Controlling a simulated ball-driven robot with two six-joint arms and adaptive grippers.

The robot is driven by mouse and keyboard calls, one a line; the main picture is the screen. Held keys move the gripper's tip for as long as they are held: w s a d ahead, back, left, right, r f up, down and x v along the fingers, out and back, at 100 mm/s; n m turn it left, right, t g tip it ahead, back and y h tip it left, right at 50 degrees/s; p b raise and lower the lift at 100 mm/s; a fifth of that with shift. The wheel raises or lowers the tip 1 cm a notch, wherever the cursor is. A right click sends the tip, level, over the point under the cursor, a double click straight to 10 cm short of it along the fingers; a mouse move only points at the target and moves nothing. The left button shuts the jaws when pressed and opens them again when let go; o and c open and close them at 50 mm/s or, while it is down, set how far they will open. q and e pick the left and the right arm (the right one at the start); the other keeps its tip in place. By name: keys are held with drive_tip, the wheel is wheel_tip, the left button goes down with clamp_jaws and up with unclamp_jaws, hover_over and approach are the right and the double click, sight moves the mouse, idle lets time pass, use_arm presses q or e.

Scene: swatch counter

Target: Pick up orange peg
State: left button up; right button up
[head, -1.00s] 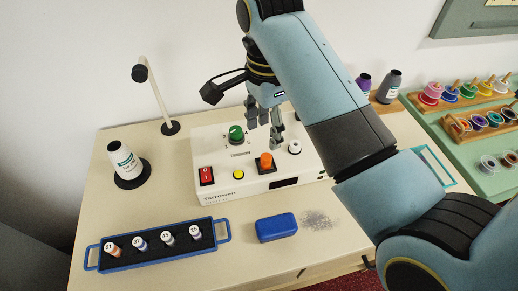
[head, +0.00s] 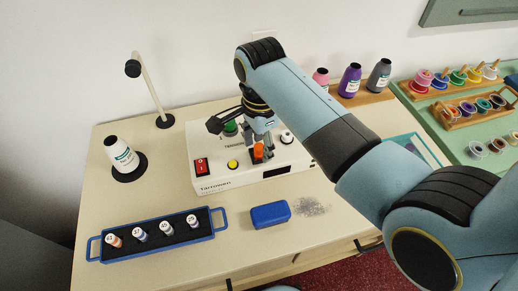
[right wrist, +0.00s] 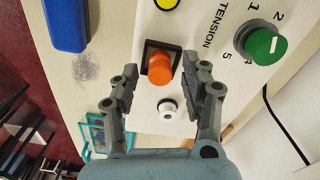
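The orange peg (head: 259,150) stands in a dark square socket on top of the white control box (head: 225,182). In the right wrist view the orange peg (right wrist: 160,68) shows between the fingertips of my right gripper (right wrist: 168,72). The gripper is open, with one finger on each side of the peg and a gap visible on both sides. In the head view my right gripper (head: 259,142) is over the box, close behind the peg and partly covering the panel. My left gripper is not in view.
The green knob (right wrist: 262,46) and a white knob (right wrist: 167,106) are near the peg. A red switch (head: 201,167) and yellow button (head: 233,164) are on the box.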

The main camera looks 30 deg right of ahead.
sight(262, 146)
drive_tip(key=shift+c, duration=1.1)
drive_tip(key=c, duration=0.5)
drive_tip(key=shift+r, duration=0.35)
wheel_tip(262, 146, up, 4)
drive_tip(key=shift+s+d+f+b, duration=0.1)
drive_tip(key=shift+d+f+b, duration=0.1)
drive_tip(key=shift+b, duration=0.3)
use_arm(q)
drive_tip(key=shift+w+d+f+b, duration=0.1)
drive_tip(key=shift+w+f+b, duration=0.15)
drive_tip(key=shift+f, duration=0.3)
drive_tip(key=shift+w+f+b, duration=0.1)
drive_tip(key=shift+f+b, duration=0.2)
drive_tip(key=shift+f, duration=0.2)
use_arm(e)
drive_tip(key=shift+s+d+r, duration=1.15)
drive_tip(key=shift+s+d, duration=0.15)
drive_tip(key=shift+d, duration=0.05)
drive_tip(key=shift+s+d+r, duration=1.1)
drive_tip(key=shift+s+d, duration=0.25)
drive_tip(key=shift+s+d+r, duration=1.15)
drive_tip(key=shift+s+d, duration=0.15)
drive_tip(key=shift+d, duration=0.05)
